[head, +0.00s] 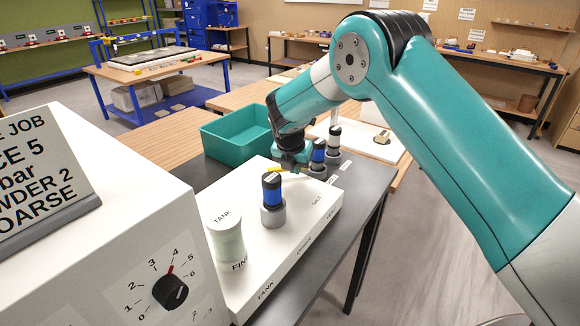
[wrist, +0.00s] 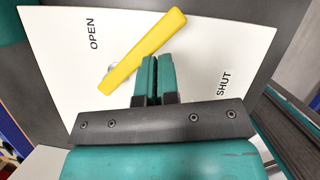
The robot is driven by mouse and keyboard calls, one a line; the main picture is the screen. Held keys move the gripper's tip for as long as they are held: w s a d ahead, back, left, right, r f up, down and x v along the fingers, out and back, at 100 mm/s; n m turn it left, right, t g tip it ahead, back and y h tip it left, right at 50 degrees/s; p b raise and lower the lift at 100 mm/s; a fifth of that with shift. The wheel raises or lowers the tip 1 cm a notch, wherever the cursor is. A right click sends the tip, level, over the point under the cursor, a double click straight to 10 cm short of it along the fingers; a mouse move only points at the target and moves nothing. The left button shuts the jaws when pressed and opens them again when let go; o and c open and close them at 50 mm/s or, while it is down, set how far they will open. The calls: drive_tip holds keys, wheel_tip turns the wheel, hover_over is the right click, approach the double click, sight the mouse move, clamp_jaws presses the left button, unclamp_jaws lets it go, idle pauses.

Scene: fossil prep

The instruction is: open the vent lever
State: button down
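The vent lever is a yellow bar (wrist: 143,48) on a white panel (wrist: 60,50) marked OPEN at the left and SHUT at the right in the wrist view. It lies diagonally, its upper end pointing up and right between the two words. A grey round part, perhaps its pivot, shows beside its lower left. My gripper (wrist: 156,60) has its two teal fingers together with nothing between them. The fingertips are at the lever's lower right side; I cannot tell whether they touch it. In the head view my gripper (head: 291,160) hides most of the lever, leaving a small yellow part (head: 277,169).
On the white unit stand a pale tank jar (head: 226,240) and a blue-and-black capped cylinder (head: 272,197). More such cylinders (head: 318,155) stand behind on the dark table. A teal bin (head: 236,136) is at the left. A white box with a dial (head: 170,291) fills the front left.

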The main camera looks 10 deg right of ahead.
drive_tip(key=shift+w+d, duration=0.5)
drive_tip(key=shift+w, duration=0.3)
drive_tip(key=shift+w+a, duration=0.1)
drive_tip(key=shift+w, duration=0.3)
drive_tip(key=shift+a, duration=0.1)
drive_tip(key=s+d+r+p, duration=0.1)
drive_tip(key=s+r+p, duration=0.2)
drive_tip(key=r+p, duration=0.4)
wheel_tip(320, 180, up, 2)
drive_tip(key=shift+s+d+r+p, duration=0.1)
drive_tip(key=shift+s+d+p, duration=0.05)
drive_tip(key=shift+p, duration=0.15)
